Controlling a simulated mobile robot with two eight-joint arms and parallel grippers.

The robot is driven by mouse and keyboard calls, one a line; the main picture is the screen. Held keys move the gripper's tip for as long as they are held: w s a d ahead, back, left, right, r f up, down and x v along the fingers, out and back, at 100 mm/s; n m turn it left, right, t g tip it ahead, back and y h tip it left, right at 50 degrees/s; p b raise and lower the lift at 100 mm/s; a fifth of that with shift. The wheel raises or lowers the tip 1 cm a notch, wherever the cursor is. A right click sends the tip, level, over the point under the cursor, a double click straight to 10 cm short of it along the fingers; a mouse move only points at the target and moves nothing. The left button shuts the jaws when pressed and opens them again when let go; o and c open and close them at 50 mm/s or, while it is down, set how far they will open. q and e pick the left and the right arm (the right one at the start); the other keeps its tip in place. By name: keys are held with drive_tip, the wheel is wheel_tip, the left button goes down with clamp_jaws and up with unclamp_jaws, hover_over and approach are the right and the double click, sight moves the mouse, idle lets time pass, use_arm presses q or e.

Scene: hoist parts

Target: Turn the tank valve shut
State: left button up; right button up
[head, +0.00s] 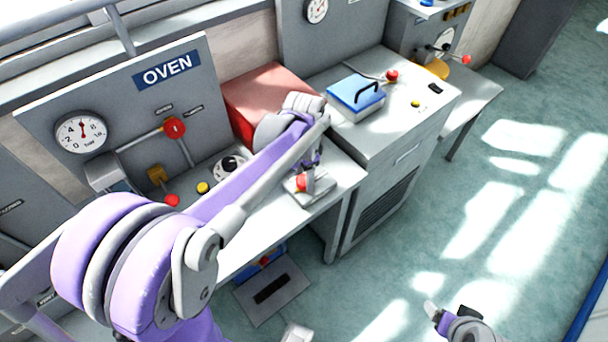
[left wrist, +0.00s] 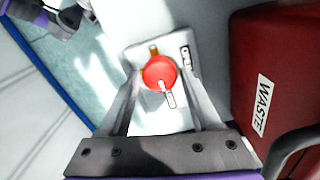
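A round red knob with a white pointer (left wrist: 160,73) sits on a pale plate with a small, partly legible label, in the left wrist view. In the head view the red knob (head: 302,183) is at the front edge of the grey bench, partly covered by my left gripper. I cannot read that this is the tank valve. My left gripper (left wrist: 158,82) is open, with a finger on each side of the knob; any contact is unclear. My right gripper (head: 442,318) is low over the floor at the right, away from the bench; its opening is unclear.
A red box (head: 262,88), labelled WASTE in the left wrist view (left wrist: 262,103), stands close beside the knob. A blue-lidded box (head: 356,92) stands on the cabinet. The floor at right is clear.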

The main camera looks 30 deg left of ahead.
sight(304, 180)
use_arm(q)
drive_tip(key=shift+o, duration=1.1)
drive_tip(key=shift+r, duration=0.1)
wheel_tip(304, 180, up, 11)
drive_tip(key=shift+f+p, duration=0.2)
drive_tip(key=shift+p, duration=0.25)
drive_tip(key=s+d+f+n+t, duration=0.2)
drive_tip(key=s+d+f+n, duration=0.1)
drive_tip(key=s, duration=0.4)
drive_tip(key=s+d+f+n+t+p, duration=0.1)
drive_tip(key=s+d+f+n+t, duration=0.2)
drive_tip(key=s, duration=0.5)
wheel_tip(304, 180, down, 2)
drive_tip(key=shift+d+f+n, duration=0.1)
drive_tip(key=shift+d+n, duration=0.05)
drive_tip(key=shift+n, duration=0.35)
